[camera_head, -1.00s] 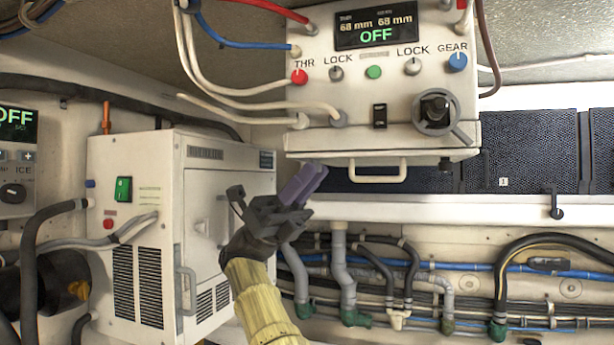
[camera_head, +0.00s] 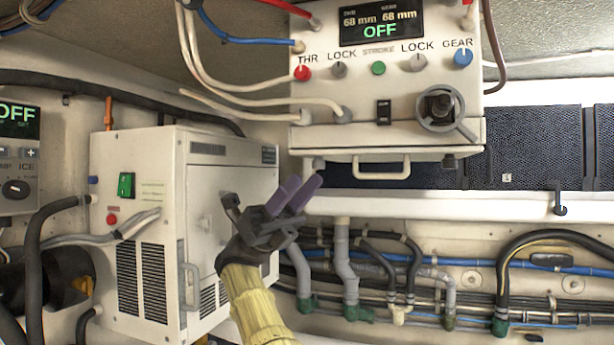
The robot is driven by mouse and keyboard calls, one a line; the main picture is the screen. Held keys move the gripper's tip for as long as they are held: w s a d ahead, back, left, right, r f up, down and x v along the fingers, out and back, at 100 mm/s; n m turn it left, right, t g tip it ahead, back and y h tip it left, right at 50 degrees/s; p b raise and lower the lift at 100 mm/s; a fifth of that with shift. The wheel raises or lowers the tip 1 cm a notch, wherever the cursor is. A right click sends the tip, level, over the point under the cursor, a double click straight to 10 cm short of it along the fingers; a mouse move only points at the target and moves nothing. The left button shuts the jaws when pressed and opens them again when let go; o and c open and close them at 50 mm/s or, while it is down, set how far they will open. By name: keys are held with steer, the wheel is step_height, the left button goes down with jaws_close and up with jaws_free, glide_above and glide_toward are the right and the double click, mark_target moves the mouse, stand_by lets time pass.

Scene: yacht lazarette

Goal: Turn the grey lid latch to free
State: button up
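A white control box (camera_head: 350,110) hangs from the overhead at upper middle. Its lower lid (camera_head: 330,144) has a pale handle (camera_head: 381,175) below it. I cannot read the turned position of the grey latch. My gripper (camera_head: 305,181) has two purple fingers pointing up and right, just below the grey latch. The fingers are apart and hold nothing. In this view the tips look close under the latch; I cannot tell the depth gap.
A white cabinet (camera_head: 140,190) with a green switch stands at left. Pipes and hoses (camera_head: 345,270) run along the wall below and right of my gripper. Red, blue and white cables enter the box's left side. A white ledge (camera_head: 430,204) runs behind the box.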

steer(key=p+v, duration=0.1)
steer(key=v, duration=0.3)
steer(key=shift+w+a+f, duration=0.1)
steer(key=shift+a+f, duration=0.05)
steer(key=shift+f, duration=0.05)
